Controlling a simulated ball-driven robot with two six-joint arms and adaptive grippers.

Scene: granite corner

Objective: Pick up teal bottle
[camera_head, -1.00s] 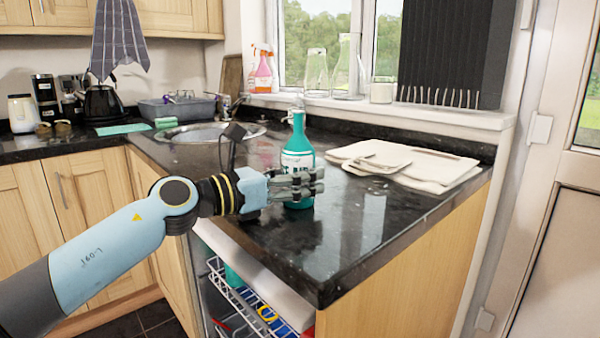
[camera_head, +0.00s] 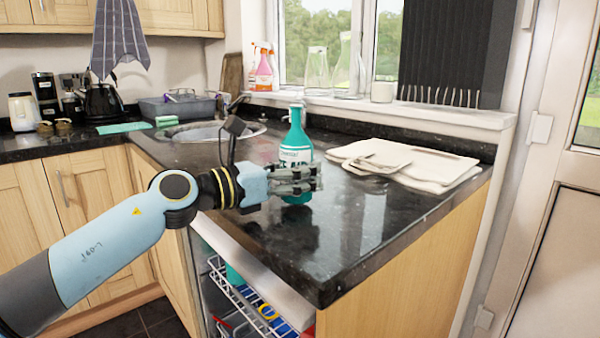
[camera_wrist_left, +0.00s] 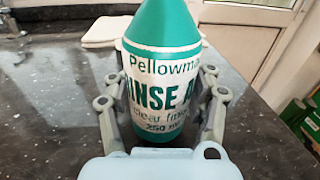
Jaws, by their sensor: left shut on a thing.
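The teal bottle (camera_head: 297,152) has a white label and stands upright over the dark granite counter (camera_head: 350,230), near its front edge. In the left wrist view the bottle (camera_wrist_left: 160,45) fills the middle, its label reading "Pellowman" and "Rinse". My left gripper (camera_head: 305,180) is shut on the lower part of the bottle, with a finger on each side of it. The gripper (camera_wrist_left: 165,105) also shows in the left wrist view. The bottle's base is partly hidden by the fingers, and I cannot tell whether it touches the counter. My right gripper is not in view.
Folded pale cloths (camera_head: 405,162) lie right of the bottle. The sink (camera_head: 205,131) is behind to the left. Glass bottles (camera_head: 349,70) and spray bottles (camera_head: 264,70) stand on the windowsill. An open dishwasher rack (camera_head: 250,305) is below the counter. The counter's front right is clear.

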